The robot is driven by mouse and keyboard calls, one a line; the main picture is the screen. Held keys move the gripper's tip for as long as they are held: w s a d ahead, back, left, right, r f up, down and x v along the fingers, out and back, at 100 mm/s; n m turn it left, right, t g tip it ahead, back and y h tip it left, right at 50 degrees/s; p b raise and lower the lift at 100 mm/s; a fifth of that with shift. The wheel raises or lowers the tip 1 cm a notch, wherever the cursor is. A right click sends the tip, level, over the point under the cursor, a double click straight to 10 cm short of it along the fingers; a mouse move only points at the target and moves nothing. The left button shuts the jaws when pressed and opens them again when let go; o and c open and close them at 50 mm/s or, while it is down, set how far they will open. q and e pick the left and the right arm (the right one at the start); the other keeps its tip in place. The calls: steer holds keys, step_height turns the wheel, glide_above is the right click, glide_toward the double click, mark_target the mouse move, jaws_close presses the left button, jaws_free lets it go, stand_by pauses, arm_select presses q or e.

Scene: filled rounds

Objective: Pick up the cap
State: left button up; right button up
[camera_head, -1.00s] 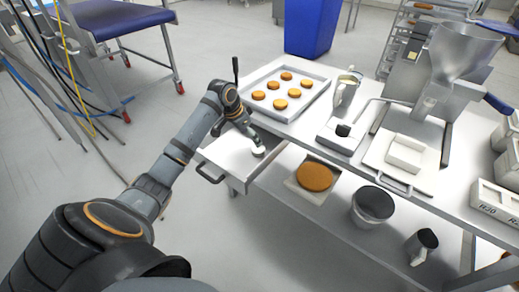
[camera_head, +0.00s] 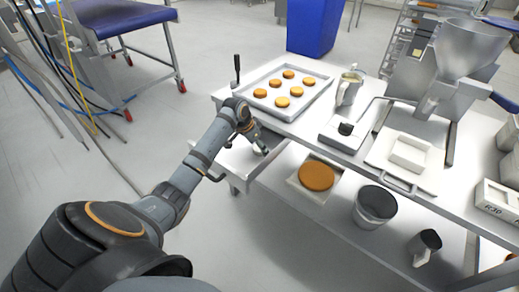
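My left gripper (camera_head: 262,150) reaches down over the open drawer (camera_head: 236,160) under the near left end of the steel table. Its fingertips are low in the drawer, at its right part. The small white round cap seen there a second ago is now mostly or wholly hidden by the fingers. I cannot tell whether the fingers are closed on it. My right gripper is not in view.
A tray (camera_head: 252,99) of orange-brown rounds, a metal jug (camera_head: 348,88) and a hopper machine (camera_head: 466,45) stand on the tabletop. On the lower shelf are a large brown round (camera_head: 316,176) and a dark-topped bucket (camera_head: 375,206). A blue bin (camera_head: 314,27) stands behind.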

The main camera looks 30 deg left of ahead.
mark_target(258, 148)
arm_select(q)
steer(key=c, duration=0.8)
steer(key=shift+o, duration=0.2)
steer(key=shift+w+r, duration=0.1)
steer(key=shift+r, duration=0.4)
steer(key=r, duration=0.3)
steer(key=shift+s+p, duration=0.2)
steer(key=shift+p, duration=0.1)
steer(key=s+d+r+p, duration=0.1)
steer(key=s+d+r, duration=0.4)
steer(key=s+r, duration=0.4)
steer(key=shift+s+p, duration=0.3)
steer(key=shift+s, duration=1.6)
steer(key=shift+w+d, duration=0.1)
